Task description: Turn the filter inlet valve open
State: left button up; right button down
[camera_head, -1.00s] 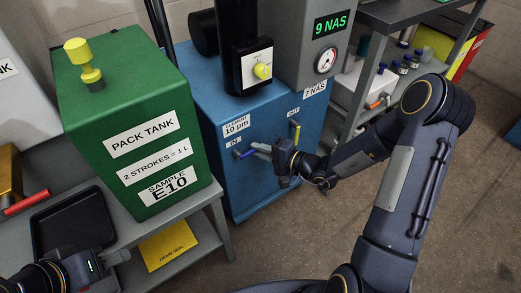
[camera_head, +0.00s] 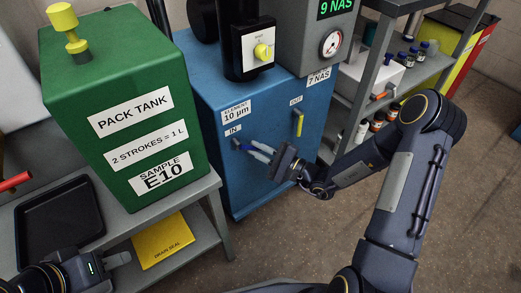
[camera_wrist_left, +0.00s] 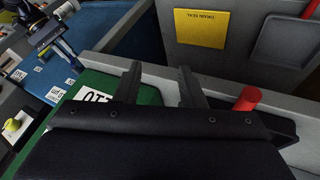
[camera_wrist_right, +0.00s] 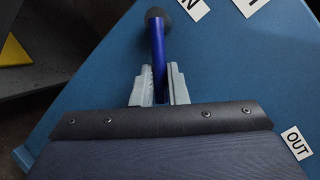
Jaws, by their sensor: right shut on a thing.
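The filter inlet valve is a blue lever (camera_head: 243,146) under the IN label on the front of the blue filter cabinet. It points right and slightly down in the head view. In the right wrist view the blue lever (camera_wrist_right: 158,48) runs from a dark round pivot down between my fingers. My right gripper (camera_head: 262,153) is shut on the lever's outer end, which the fingers (camera_wrist_right: 159,88) partly hide. My left gripper (camera_head: 122,258) is open and empty beside the bench with the green tank, and its spread fingers (camera_wrist_left: 158,82) show in the left wrist view.
A yellow lever (camera_head: 299,122) under the OUT label hangs straight down, right of the inlet lever. The green pack tank (camera_head: 125,150) stands left of the cabinet (camera_head: 260,185). A black tray (camera_head: 60,215) lies on the bench. Shelves with bottles stand right; floor in front is clear.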

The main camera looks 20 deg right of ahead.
aim_at(233, 152)
jog(key=shift+s+a+f+m+t+h+p, duration=0.4)
jog(key=shift+a+m+t, duration=0.45)
jog(key=shift+m, duration=1.35)
jog(key=shift+s+a+f+m+t+h+p, duration=0.2)
jog(key=shift+a+f+m+t+p, duration=0.65)
jog(key=shift+m, duration=1.35)
jog(key=shift+s+a+f+m+t+h+b, duration=0.1)
jog(key=shift+s+a+m+t+h, duration=0.35)
jog(key=shift+m+t, duration=1.25)
jog(key=shift+w+a+m+g, duration=0.15)
jog(key=shift+m+g, duration=0.25)
jog(key=shift+m, duration=0.2)
jog(key=c, duration=1.4)
grip_release()
jog(key=shift+c, duration=0.2)
jog(key=p+v, duration=0.1)
jog(key=v, duration=0.7)
jog(key=shift+p, duration=0.3)
jog(key=shift+w, duration=0.1)
